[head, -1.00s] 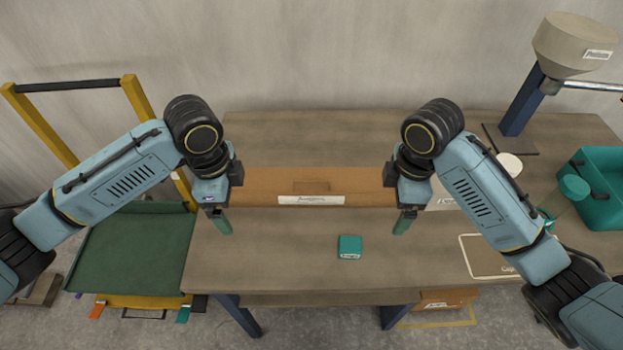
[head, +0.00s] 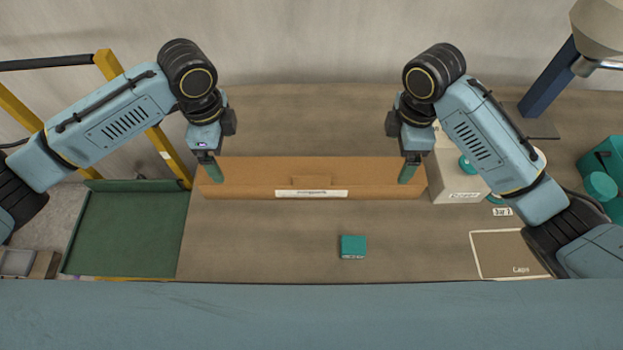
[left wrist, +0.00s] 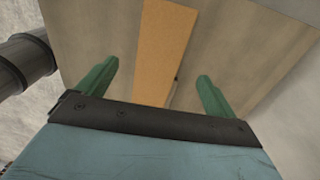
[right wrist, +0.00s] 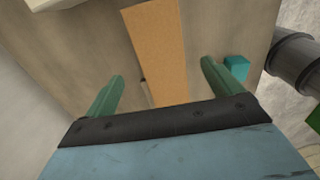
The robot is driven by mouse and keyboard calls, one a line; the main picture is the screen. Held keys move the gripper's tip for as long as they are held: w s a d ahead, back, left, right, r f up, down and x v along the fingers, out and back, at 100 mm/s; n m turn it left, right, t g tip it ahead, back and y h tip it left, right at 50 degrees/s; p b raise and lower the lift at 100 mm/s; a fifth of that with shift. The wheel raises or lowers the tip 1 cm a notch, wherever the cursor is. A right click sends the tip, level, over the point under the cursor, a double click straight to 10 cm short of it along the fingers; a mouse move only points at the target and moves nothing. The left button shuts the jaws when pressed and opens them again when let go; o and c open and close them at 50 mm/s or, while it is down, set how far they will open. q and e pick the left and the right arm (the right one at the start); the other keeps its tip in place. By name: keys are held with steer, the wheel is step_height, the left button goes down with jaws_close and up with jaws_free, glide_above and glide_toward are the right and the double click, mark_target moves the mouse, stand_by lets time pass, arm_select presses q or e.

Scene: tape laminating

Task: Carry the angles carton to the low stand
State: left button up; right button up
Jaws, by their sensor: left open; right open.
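The angles carton (head: 255,180) is a long, flat orange-brown box with a white label on its front, lying on the table. My left gripper (head: 211,172) is open at its left end and my right gripper (head: 408,172) is open at its right end. In the left wrist view the carton (left wrist: 164,45) runs between the spread green fingers of my left gripper (left wrist: 157,71). In the right wrist view the carton (right wrist: 156,45) likewise shows between the fingers of my right gripper (right wrist: 162,71). Contact cannot be told. I cannot identify the low stand with certainty.
A teal block (head: 353,245) sits in front of the carton on the table (head: 270,245). A pale box (head: 456,187) stands close to its right end. A mat marked Caps (head: 505,250) lies at front right. A green-bedded cart (head: 130,235) with yellow posts adjoins the table's left side.

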mark_target(231, 170)
arm_select(q)
step_height(231, 170, down, 11)
steer(key=shift+f, duration=0.2)
arm_select(e)
step_height(231, 170, down, 11)
steer(key=shift+f, duration=0.15)
arm_select(q)
steer(key=c, duration=1.1)
arm_select(e)
steer(key=c, duration=1.1)
arm_select(q)
steer(key=shift+r, duration=0.1)
arm_select(e)
steer(key=shift+o, duration=0.2)
